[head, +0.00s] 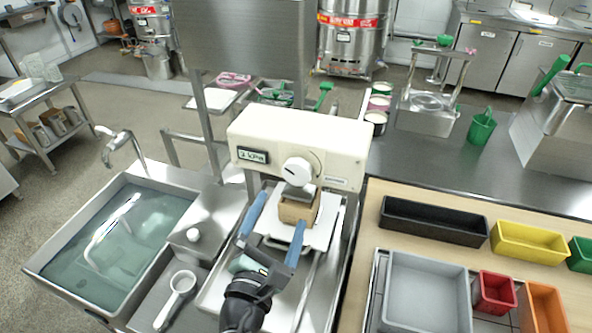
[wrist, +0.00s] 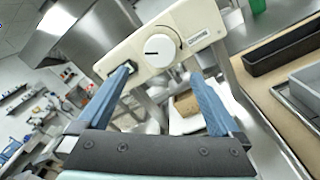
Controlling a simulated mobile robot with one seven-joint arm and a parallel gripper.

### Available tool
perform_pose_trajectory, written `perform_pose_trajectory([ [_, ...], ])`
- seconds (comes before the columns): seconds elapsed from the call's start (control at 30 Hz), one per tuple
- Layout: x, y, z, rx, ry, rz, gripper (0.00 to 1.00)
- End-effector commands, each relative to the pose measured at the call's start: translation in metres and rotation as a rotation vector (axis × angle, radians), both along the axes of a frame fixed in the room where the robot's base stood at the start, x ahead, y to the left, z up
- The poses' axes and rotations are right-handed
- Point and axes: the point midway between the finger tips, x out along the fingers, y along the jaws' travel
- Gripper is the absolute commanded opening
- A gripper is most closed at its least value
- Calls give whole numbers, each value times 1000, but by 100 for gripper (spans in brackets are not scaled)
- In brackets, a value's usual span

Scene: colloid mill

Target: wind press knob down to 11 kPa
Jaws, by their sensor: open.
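The press is a cream box with a white round knob (head: 297,171) on its front and a small display (head: 252,155) to the left. The display seems to read 3 kPa, though the digit is small. In the wrist view the knob (wrist: 156,52) carries a dark pointer line and sits beyond the fingertips, roughly between them. A wooden box (head: 299,207) stands on a white board under the press head. My gripper (head: 277,219) is open and empty, with blue fingers apart, in front of and below the knob, not touching it.
A sink of water (head: 130,228) lies left, with a white scoop (head: 178,294) beside it. At right a wooden counter (head: 400,222) holds a black tray (head: 433,221), a grey tray (head: 425,285), and yellow (head: 530,241) and red (head: 494,292) bins. Steel posts flank the press.

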Motion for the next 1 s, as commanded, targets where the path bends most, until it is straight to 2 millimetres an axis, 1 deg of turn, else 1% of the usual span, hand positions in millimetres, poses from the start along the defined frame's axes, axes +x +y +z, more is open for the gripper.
perform_pose_trajectory([
  [0.03, 11, -4, 3, 1, -2, -3, 100],
  [0.3, 63, -17, 2, 4, -2, -2, 100],
  [0.5, 91, -25, 1, 5, -2, -2, 100],
  [0.7, 103, -28, 1, 5, -1, -1, 100],
  [1.0, 105, -28, 1, 5, -2, -1, 100],
])
